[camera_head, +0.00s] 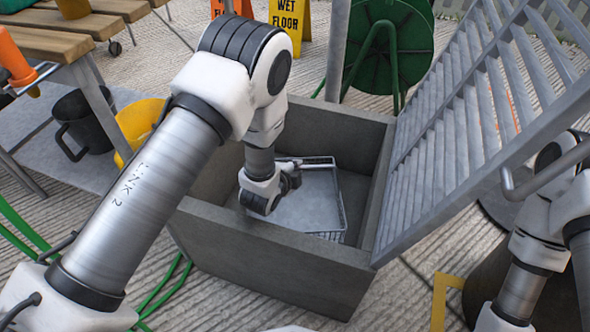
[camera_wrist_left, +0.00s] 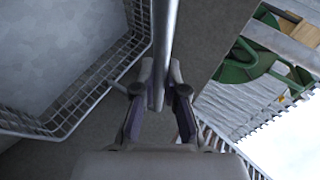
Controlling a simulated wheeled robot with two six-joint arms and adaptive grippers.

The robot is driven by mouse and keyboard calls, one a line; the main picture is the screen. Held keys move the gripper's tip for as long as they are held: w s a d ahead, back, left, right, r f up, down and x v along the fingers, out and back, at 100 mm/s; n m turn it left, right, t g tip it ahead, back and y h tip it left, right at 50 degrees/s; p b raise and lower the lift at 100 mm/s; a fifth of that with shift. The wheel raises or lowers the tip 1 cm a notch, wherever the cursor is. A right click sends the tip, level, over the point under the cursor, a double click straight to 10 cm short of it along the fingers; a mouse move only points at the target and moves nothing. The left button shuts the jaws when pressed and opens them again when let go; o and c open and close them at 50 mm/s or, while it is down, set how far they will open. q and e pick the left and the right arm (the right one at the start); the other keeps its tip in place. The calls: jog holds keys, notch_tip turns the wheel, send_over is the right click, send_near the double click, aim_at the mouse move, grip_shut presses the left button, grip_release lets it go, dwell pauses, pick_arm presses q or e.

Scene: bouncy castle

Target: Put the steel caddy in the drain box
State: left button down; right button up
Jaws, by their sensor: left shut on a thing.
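The steel caddy (camera_head: 318,206) is a shallow wire-sided basket with a flat grey bottom. It sits low inside the grey drain box (camera_head: 262,258), within its walls. Whether it touches the floor of the box is hard to see. My left gripper (camera_head: 291,172) reaches down into the box at the caddy's far left part. In the left wrist view the left gripper (camera_wrist_left: 160,108) is shut on the caddy's straight bar handle (camera_wrist_left: 164,40), with the wire mesh (camera_wrist_left: 95,98) beside it. My right arm is at the right edge; its fingertips cannot be made out.
A slatted metal grate (camera_head: 455,135) stands tilted up along the box's right side, with a bar handle (camera_head: 540,183). A green hose reel (camera_head: 392,45) and wet floor sign (camera_head: 285,22) stand behind. A bench (camera_head: 75,45), black mug (camera_head: 85,122) and yellow bucket (camera_head: 138,122) are left.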

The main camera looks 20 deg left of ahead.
pick_arm(q)
jog(key=shift+f, duration=0.1)
jog(key=c, duration=1.2)
grip_release()
jog(key=shift+s+r, duration=0.2)
jog(key=shift+r, duration=0.1)
jog(key=p+v, duration=0.4)
jog(key=v, duration=0.7)
jog(key=shift+s+r+p, duration=0.1)
jog(key=shift+s+p, duration=0.15)
jog(key=shift+p, duration=0.05)
